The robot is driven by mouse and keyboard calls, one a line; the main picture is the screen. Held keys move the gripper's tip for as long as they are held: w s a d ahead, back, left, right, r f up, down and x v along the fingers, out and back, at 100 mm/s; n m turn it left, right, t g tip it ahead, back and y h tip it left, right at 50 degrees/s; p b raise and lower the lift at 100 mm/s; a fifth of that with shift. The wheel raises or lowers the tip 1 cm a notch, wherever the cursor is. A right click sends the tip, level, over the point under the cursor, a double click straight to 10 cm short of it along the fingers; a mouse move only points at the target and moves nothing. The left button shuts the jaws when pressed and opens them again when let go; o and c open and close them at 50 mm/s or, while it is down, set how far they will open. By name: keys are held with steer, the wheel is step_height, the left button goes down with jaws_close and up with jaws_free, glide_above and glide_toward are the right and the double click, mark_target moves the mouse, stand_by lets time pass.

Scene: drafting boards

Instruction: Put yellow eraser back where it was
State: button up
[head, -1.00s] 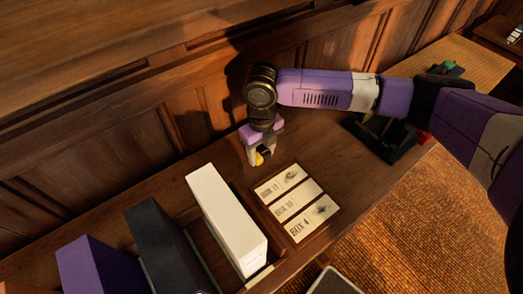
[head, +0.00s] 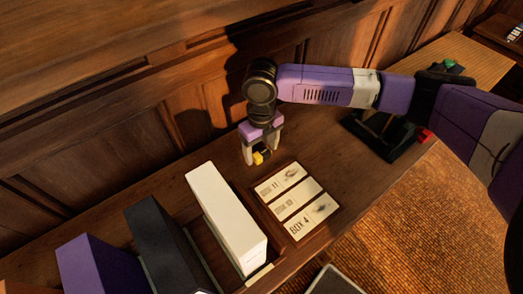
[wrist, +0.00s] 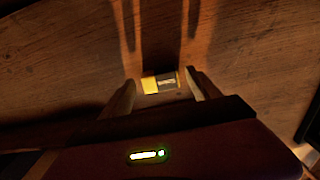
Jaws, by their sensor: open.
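The yellow eraser (head: 259,158) with a dark sleeve around its middle is on the brown wooden desk top. It lies between the shelf's wooden back panel and the box cards. My gripper (head: 261,154) is open above it, its fingers pointing down on either side. In the wrist view, the eraser (wrist: 150,85) lies between the two spread fingers of my gripper (wrist: 161,80), with a gap on each side. It seems to rest on the wood, though its underside is hidden.
A wooden tray with several box cards (head: 297,201) lies just right of the gripper. A white upright box (head: 225,215), a dark one (head: 160,245) and a purple one (head: 92,266) stand at lower left. A black stand (head: 385,137) is at right.

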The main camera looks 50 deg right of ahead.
mark_target(262, 153)
step_height(262, 153, up, 11)
steer(key=b, duration=0.1)
stand_by(0.3)
steer(key=shift+s, duration=0.1)
stand_by(0.4)
